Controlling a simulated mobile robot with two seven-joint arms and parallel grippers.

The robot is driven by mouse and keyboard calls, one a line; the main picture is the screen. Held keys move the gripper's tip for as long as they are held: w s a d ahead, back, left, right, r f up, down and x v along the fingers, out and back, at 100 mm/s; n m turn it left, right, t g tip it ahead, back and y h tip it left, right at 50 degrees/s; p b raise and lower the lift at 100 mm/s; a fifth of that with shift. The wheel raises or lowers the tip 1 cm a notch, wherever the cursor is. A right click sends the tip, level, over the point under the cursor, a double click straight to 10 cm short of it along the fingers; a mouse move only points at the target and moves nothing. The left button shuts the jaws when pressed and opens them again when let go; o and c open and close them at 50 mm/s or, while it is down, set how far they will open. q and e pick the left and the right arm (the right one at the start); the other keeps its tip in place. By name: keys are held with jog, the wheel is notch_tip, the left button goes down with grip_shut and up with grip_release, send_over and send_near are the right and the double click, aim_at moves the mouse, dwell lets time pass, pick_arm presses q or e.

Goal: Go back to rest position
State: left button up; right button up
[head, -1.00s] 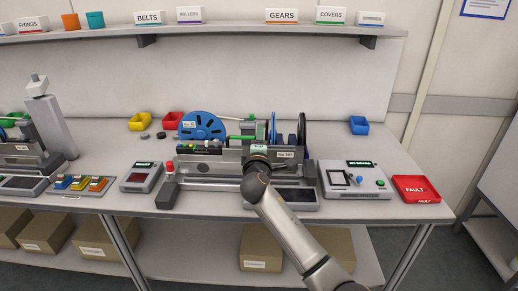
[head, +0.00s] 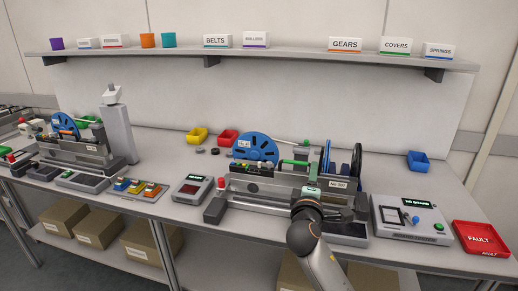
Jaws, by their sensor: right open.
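My right arm comes in from the bottom of the head view. Its gripper (head: 312,200) is at the front of the feeder trolley (head: 262,189), close to its label plate. The arm's wrist hides much of the gripper, and I cannot tell whether it touches the trolley. The trolley carries a blue reel (head: 256,148), green parts and dark discs. My left gripper is not in view.
A tester box (head: 408,218) and a red FAULT tray (head: 482,238) stand to the right. A small device with a red display (head: 192,190) stands to the left. A second feeder trolley (head: 80,153) is farther left. A labelled shelf (head: 290,54) runs above the bench.

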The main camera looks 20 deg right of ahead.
jog(key=s+a+f+m+g+y, duration=0.1)
jog(key=s+a+f+y, duration=0.15)
jog(key=f, duration=0.45)
jog(key=s+a+f+g+y, duration=0.15)
jog(key=s+f, duration=0.25)
jog(key=f, duration=0.4)
jog(key=s+a+f+m+y, duration=0.1)
jog(key=s+a+f+y, duration=0.25)
jog(key=f, duration=0.35)
jog(key=s+a+f+m+g+y, duration=0.1)
jog(key=s+a+f+m+y, duration=0.1)
jog(key=s+f, duration=0.4)
jog(key=s+a+f+m+g+y, duration=0.2)
jog(key=s+a+f+m, duration=0.3)
jog(key=s, duration=1.1)
jog(key=shift+a+f+p, duration=0.15)
jog(key=shift+f+p, duration=0.2)
jog(key=shift+f, duration=0.5)
jog(key=shift+w+a+y, duration=0.1)
jog(key=shift+y, duration=0.15)
